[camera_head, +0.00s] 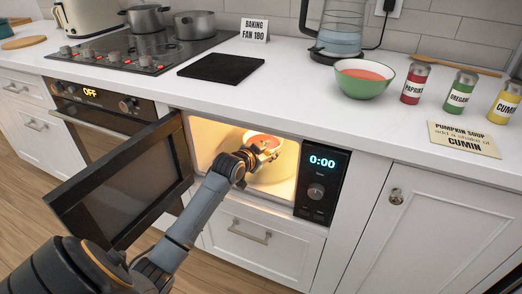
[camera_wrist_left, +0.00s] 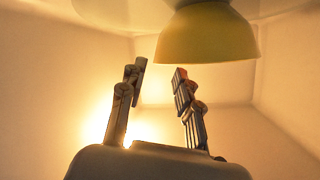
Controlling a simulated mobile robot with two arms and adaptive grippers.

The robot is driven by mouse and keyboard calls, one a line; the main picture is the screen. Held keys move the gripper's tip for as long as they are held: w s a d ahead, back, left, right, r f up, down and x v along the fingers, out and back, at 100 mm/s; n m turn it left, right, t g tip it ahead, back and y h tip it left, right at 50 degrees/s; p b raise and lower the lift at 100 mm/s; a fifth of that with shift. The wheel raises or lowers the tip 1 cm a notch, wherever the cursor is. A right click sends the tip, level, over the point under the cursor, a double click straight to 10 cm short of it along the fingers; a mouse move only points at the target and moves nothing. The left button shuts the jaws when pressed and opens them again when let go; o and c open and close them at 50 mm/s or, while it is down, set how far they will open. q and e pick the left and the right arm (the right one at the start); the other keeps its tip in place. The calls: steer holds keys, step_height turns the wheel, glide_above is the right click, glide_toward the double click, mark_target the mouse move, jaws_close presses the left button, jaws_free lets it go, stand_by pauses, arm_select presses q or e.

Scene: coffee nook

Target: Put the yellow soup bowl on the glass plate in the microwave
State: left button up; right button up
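The yellow soup bowl (camera_head: 266,138), with orange soup in it, is inside the open, lit microwave. My left gripper (camera_head: 246,158) reaches in beside it and overlaps its near side in the head view. In the left wrist view the bowl (camera_wrist_left: 207,35) appears upside down at the top, base against a pale round surface (camera_wrist_left: 262,8) that looks like the glass plate. The left gripper's fingers (camera_wrist_left: 159,70) are apart with nothing between them; the right-hand finger is close to the bowl's rim. Whether it touches I cannot tell. My right gripper is not in view.
The microwave door (camera_head: 118,185) hangs open on the left, beside my left arm. The control panel (camera_head: 321,186) is on the right. On the counter are a green bowl (camera_head: 362,87), several spice jars, a note (camera_head: 464,139) and a black board (camera_head: 221,68).

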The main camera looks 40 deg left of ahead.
arm_select(q)
steer(key=p+v, duration=0.1)
steer(key=v, duration=0.5)
steer(key=shift+s, duration=0.15)
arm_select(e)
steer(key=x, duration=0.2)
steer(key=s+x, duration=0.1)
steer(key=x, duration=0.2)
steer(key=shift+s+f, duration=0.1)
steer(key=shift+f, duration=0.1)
arm_select(q)
steer(key=shift+r, duration=0.1)
